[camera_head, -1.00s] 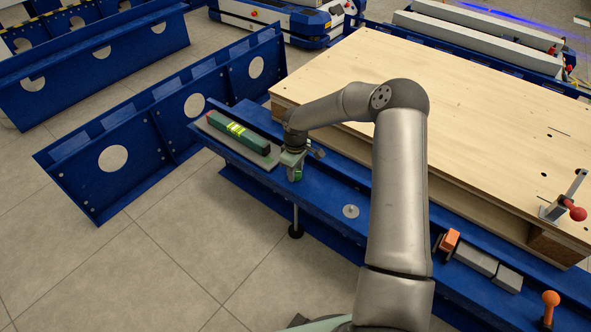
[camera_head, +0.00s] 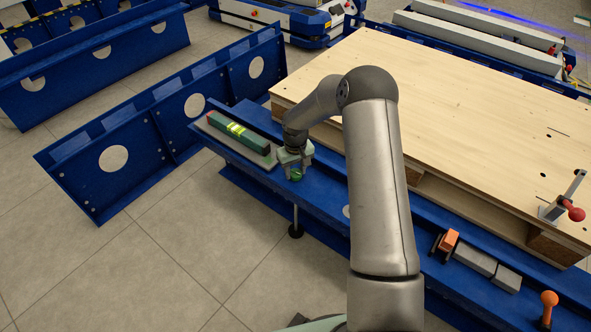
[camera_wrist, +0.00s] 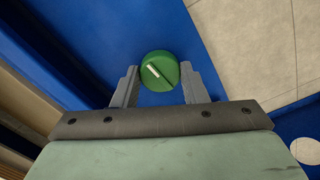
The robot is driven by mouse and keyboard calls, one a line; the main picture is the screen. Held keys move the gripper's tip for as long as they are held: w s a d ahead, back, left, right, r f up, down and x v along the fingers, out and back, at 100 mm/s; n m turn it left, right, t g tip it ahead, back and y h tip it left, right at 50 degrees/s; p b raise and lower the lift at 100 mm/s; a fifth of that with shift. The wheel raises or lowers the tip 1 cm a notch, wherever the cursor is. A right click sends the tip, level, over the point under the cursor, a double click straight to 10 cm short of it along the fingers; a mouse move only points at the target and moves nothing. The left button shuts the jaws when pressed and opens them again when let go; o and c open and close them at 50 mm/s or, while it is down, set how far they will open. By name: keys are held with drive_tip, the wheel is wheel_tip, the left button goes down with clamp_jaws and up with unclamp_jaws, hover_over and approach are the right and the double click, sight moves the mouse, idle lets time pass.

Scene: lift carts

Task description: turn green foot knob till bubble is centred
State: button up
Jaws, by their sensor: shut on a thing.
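The green foot knob (camera_wrist: 160,72) is a round disc with a white index line, seen from above in the wrist view. My gripper (camera_wrist: 160,86) is shut on it, one finger on each side. In the head view the knob (camera_head: 296,175) shows below my gripper (camera_head: 295,168) at the front edge of the blue beam. Under it a threaded foot (camera_head: 295,215) reaches down to a black pad on the floor. The green spirit level (camera_head: 238,134) lies on a grey plate left of my gripper. Its yellow vial shows, but the bubble is too small to place.
A wooden platform (camera_head: 450,120) stands right behind the blue beam (camera_head: 330,195). An orange block (camera_head: 449,240), grey blocks (camera_head: 475,260) and an orange-knobbed lever (camera_head: 549,299) sit on the beam to the right. A red-knobbed clamp (camera_head: 574,213) is on the platform's corner.

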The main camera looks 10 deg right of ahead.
sight(295, 172)
drive_tip(key=shift+m, duration=0.7)
drive_tip(key=o, duration=1)
wheel_tip(295, 172, up, 18)
drive_tip(key=p, duration=0.4)
drive_tip(key=shift+f, duration=0.25)
